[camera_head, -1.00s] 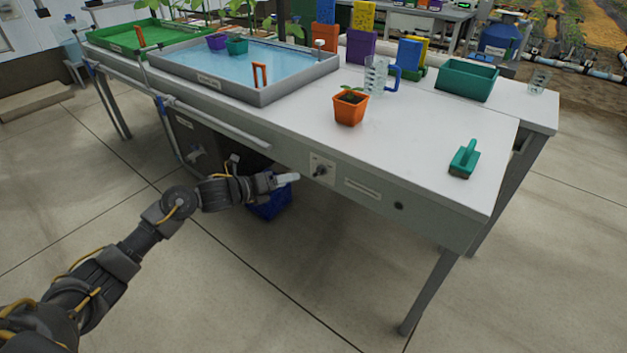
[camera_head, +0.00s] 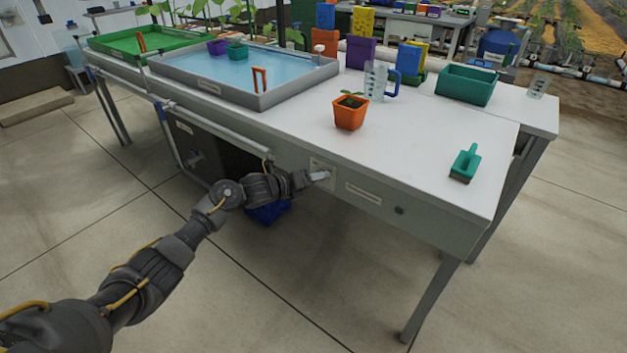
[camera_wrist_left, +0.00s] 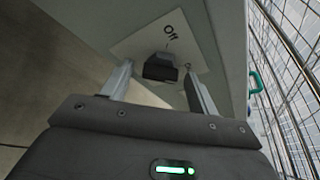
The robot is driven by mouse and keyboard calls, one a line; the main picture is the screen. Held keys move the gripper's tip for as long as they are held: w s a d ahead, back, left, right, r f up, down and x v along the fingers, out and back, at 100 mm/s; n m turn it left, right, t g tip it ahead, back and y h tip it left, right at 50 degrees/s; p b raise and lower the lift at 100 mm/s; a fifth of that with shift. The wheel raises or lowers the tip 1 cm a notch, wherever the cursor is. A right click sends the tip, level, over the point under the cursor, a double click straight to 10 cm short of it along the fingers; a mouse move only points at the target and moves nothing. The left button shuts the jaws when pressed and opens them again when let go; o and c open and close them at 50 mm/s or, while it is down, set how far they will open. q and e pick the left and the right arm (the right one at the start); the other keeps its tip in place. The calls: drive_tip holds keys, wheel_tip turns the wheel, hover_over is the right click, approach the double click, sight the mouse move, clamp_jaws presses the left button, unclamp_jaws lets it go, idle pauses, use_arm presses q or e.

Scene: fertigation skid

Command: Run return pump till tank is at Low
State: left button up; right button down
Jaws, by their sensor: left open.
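The pump switch is a dark knob (camera_wrist_left: 160,68) on a pale plate (camera_wrist_left: 190,42) on the bench's front panel. In the left wrist view the plate carries a word that looks like "Off". My left gripper (camera_head: 322,176) is at this plate in the head view and covers the knob there. In the left wrist view my left gripper (camera_wrist_left: 158,86) is open, with one finger on each side of the knob; contact cannot be told. The blue-watered tray (camera_head: 318,77) on the bench has an orange bracket (camera_head: 259,79) at its near edge. My right gripper is not in view.
On the bench stand an orange plant pot (camera_head: 350,117), a clear jug (camera_head: 375,80), a teal box (camera_head: 467,85) and a green-handled brush (camera_head: 465,163). A label strip (camera_head: 363,194) and dark round fitting (camera_head: 399,210) sit right of the switch.

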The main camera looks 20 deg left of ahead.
use_arm(q)
drive_tip(key=c, duration=1)
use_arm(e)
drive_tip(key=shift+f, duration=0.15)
